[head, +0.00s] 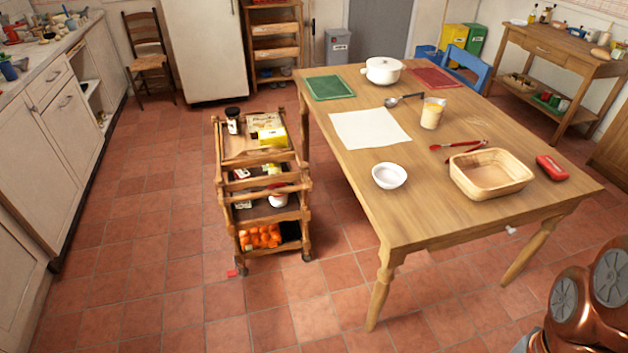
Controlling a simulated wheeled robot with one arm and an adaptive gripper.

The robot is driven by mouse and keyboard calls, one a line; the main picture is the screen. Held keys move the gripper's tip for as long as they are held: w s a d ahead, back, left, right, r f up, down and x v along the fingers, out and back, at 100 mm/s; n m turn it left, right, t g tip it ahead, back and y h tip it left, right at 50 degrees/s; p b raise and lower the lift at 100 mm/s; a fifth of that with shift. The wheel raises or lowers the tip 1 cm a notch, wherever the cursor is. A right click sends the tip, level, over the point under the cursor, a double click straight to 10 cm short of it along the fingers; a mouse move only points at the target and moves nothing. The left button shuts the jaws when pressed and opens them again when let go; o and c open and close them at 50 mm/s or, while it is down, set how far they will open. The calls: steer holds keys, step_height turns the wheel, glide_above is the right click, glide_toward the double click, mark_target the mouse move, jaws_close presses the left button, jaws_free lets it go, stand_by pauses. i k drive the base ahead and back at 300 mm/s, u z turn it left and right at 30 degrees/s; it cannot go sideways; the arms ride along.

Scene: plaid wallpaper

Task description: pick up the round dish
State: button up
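A small round white dish (389,175), shaped like a shallow bowl, stands upright on the wooden table (420,215), near its left long edge. It looks empty, and nothing touches it. My gripper is not in view. Only copper-coloured links of my arm show at the lower right corner, apart from the table and the dish.
Near the dish are a white sheet (370,129), a wooden basket (490,187), red-handled tongs (460,147) and a glass jar (432,113). A white pot (383,70) stands farther back. A wooden trolley (262,185) stands left of the table. Tiled floor is clear in front.

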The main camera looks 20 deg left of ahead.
mark_target(389, 175)
steer(key=u, duration=2.2)
steer(key=i, duration=1)
steer(key=u, duration=0.05)
